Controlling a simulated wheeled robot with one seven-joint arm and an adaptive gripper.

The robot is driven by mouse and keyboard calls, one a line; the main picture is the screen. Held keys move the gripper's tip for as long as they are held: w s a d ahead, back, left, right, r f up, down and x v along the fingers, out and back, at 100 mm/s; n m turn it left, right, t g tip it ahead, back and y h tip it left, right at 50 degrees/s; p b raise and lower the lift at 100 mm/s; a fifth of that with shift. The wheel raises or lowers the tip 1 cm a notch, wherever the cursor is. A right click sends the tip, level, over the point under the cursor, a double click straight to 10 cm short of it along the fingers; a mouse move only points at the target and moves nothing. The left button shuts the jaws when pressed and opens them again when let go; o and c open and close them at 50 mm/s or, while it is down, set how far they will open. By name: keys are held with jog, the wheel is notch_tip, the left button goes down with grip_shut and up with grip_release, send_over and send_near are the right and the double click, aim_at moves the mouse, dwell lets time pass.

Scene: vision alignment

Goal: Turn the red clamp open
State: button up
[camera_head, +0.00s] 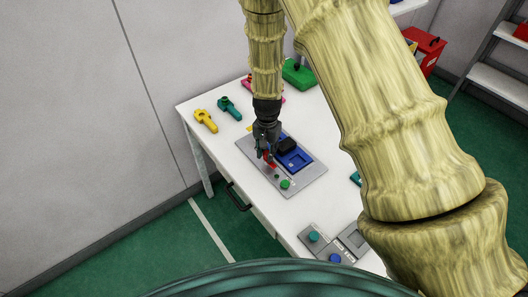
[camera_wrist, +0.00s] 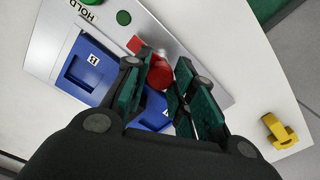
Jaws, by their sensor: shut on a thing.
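The red clamp (camera_wrist: 160,72) sits on a grey metal plate fixture (camera_wrist: 195,62) in the wrist view. My gripper (camera_wrist: 165,85) has its dark green fingers on either side of the clamp's round red part and is shut on it. A flat red piece (camera_wrist: 135,44) shows beside the fingertips. In the head view my gripper (camera_head: 266,150) points down over the fixture plate (camera_head: 305,182), with a bit of the red clamp (camera_head: 270,159) showing at its tips. The rest of the clamp is hidden by the fingers.
Blue recesses (camera_head: 297,159) lie beside the clamp, with a black block (camera_head: 287,145) there. A green button (camera_head: 285,184) is on the plate. Yellow (camera_head: 206,121) and teal (camera_head: 229,108) tools lie at the back left. A button panel (camera_head: 322,243) stands nearer the front.

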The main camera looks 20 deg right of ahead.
jog(key=shift+s+f, duration=0.2)
jog(key=shift+s, duration=0.2)
jog(key=o, duration=1)
jog(key=shift+r, duration=0.1)
jog(key=shift+o, duration=0.2)
jog(key=shift+w+d, duration=0.1)
jog(key=shift+w+r, duration=0.1)
jog(key=shift+r, duration=0.05)
jog(key=shift+r, duration=0.3)
notch_tip(320, 180, up, 11)
jog(key=shift+r, duration=0.1)
